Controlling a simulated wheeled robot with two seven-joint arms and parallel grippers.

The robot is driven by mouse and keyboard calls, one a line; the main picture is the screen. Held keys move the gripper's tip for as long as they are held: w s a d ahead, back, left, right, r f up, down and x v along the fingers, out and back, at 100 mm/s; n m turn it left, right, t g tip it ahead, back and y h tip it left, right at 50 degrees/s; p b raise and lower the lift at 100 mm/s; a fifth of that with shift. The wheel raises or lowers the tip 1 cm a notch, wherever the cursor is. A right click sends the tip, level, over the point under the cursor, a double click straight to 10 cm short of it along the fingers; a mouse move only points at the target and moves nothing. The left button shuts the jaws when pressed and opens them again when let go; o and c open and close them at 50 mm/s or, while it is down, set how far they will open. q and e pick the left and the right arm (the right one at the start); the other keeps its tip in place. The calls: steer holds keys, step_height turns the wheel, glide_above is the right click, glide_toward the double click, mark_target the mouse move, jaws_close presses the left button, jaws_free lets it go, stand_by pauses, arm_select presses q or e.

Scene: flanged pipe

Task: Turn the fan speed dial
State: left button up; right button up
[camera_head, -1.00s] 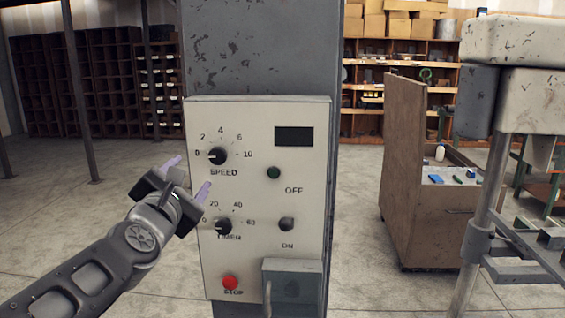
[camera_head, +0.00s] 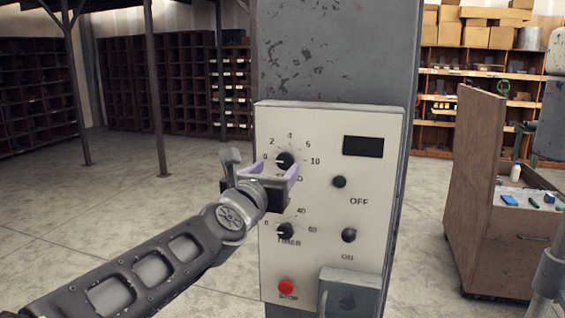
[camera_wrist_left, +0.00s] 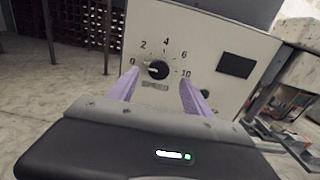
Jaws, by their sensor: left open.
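The black speed dial (camera_head: 285,161) sits at the upper left of the pale control panel (camera_head: 330,120), with numbers from 0 to 10 around it. Its white pointer mark is hard to read. My left gripper (camera_head: 276,172) is in front of the panel at the dial, with its purple fingers open. In the left wrist view the dial (camera_wrist_left: 158,70) shows beyond and between the two fingertips (camera_wrist_left: 160,80), with a finger on each side. Contact cannot be told. The "SPEED" label is partly hidden by the gripper. My right gripper is not in view.
Below are the timer dial (camera_head: 285,231) and red stop button (camera_head: 286,287). A green button (camera_head: 339,182), dark display (camera_head: 363,146) and on/off switch (camera_head: 349,235) are to the right. A grey box (camera_head: 347,293) juts from the panel's bottom. Floor on the left is clear.

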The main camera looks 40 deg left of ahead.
mark_target(285, 160)
arm_select(q)
steer(key=x, duration=0.5)
steer(key=shift+w+a+p, duration=0.2)
steer(key=shift+w+p, duration=0.05)
steer(key=shift+p, duration=0.15)
jaws_close()
